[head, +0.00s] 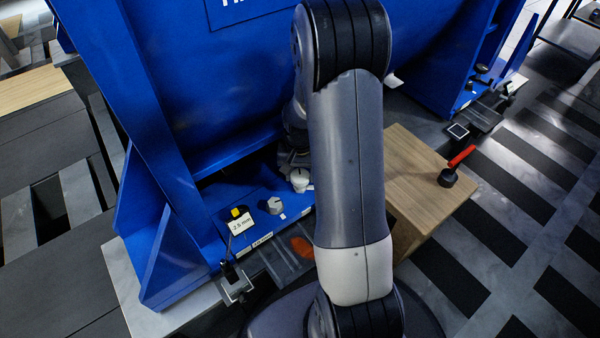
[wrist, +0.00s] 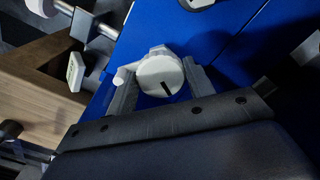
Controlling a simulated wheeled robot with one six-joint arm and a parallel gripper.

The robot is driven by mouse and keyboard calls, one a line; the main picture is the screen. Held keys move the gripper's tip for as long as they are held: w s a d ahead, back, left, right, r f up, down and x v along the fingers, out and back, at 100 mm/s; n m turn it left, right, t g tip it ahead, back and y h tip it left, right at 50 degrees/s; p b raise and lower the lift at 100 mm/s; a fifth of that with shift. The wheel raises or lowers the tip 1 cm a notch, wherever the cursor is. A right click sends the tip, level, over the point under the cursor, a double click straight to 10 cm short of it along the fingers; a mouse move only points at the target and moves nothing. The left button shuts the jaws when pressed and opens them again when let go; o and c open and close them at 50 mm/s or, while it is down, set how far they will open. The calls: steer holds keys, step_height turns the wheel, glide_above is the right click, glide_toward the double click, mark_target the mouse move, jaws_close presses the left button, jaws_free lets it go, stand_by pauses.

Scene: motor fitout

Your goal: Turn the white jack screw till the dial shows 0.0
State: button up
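The white jack screw (head: 299,180) stands at the foot of the blue frame, just left of my arm in the head view. In the wrist view its round white top (wrist: 160,76) bears a dark line and has a small lug on its left. My gripper (wrist: 160,88) has one grey finger on each side of the screw. The fingers lie very close to its sides; whether they press on it I cannot tell. The dial (head: 242,223) is a white display that seems to read -2.5 mm. In the head view my gripper is mostly hidden behind my arm.
A grey knob (head: 275,206) sits between the screw and the dial. The blue frame (head: 215,85) rises behind them. A wooden block (head: 425,175) stands at the right, with a red-handled tool (head: 457,163) near its edge. A bracket (head: 235,282) juts out at the front.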

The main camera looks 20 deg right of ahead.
steer(key=c, duration=0.4)
steer(key=shift+m, duration=0.3)
steer(key=m+p, duration=0.2)
steer(key=m, duration=0.3)
steer(key=shift+r, duration=0.1)
steer(key=m+p, duration=0.1)
steer(key=m, duration=0.3)
steer(key=shift+w+a, duration=0.1)
steer(key=m+p, duration=0.1)
steer(key=m, duration=0.2)
steer(key=shift+m, duration=0.4)
steer(key=m+p, duration=0.1)
steer(key=m, duration=0.4)
steer(key=shift+w, duration=0.1)
steer(key=m, duration=0.5)
steer(key=shift+p, duration=0.3)
